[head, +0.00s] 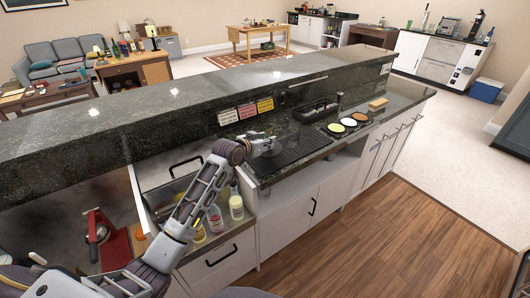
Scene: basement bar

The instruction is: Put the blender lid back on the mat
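A black ribbed mat (303,151) lies on the lower bar counter, right of my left gripper. My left gripper (272,146) is at the mat's left end, low over the counter; it is small and partly hidden by its own wrist, so I cannot tell whether its fingers are open or shut. I cannot make out the blender lid; a greyish shape at the fingers cannot be told apart from the gripper. My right gripper is not in view.
A raised dark stone ledge (160,108) runs behind the counter. Right of the mat are a black caddy (315,111), a tray with coloured rounds (348,122) and a tan block (377,104). Bottles (236,207) and a red device (112,246) are at the left.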

